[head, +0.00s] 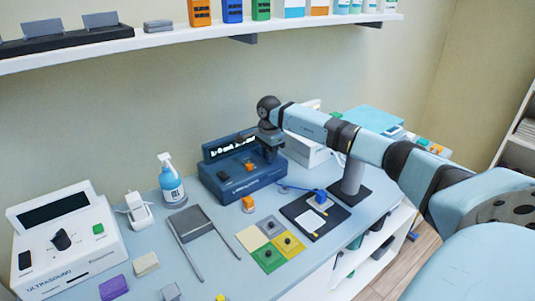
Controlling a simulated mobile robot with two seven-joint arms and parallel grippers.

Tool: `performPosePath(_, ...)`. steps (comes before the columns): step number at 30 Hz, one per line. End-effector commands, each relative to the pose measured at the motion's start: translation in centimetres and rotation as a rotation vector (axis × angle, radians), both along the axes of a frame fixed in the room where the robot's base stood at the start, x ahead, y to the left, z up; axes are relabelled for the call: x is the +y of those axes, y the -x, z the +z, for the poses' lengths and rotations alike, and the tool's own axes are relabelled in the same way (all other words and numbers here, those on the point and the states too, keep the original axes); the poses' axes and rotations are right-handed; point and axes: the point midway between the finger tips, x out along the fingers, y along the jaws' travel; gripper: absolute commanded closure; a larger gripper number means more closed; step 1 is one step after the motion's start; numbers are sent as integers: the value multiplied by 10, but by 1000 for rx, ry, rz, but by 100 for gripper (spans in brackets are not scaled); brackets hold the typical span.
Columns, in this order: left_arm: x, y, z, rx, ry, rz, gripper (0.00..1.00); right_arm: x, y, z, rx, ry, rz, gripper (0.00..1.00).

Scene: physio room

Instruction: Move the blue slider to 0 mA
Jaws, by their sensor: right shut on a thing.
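A dark blue stimulation console (224,184) with a black screen (226,146) stands on the light blue counter, toward the back. My right arm reaches in from the right, and my right gripper (270,156) points down at the console's right part. Its jaws are shut on a small part there, which appears to be the blue slider. The fingers hide the slider, and its scale and the mA marks are too small to read. My left gripper is not in view.
An ultrasound unit (68,244), spray bottle (171,180) and grey stand (190,221) are to the left. Coloured pads (270,256) and a black tray (297,210) lie in front. A white box (304,149) stands right of the console. A loaded shelf (185,39) runs above.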

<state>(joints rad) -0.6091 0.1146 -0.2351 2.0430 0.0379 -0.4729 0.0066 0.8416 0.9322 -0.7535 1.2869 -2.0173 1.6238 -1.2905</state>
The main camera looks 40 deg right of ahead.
Motion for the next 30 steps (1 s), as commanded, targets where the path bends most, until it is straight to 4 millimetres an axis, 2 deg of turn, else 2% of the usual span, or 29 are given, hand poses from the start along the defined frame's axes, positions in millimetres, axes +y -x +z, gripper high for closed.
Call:
performPosePath(1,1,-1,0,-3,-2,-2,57,1,3,-4,14,1,3,81)
performPosePath(4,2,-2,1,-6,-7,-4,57,1,3,-4,13,2,2,58)
performPosePath(13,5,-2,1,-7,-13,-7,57,1,2,-2,8,1,2,57)
performPosePath(16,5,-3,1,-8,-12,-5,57,0,1,6,6,1,1,57)
performPosePath(20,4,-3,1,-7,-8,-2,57,0,1,27,4,2,2,57)
performPosePath(30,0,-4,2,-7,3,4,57,0,2,103,6,2,0,57)
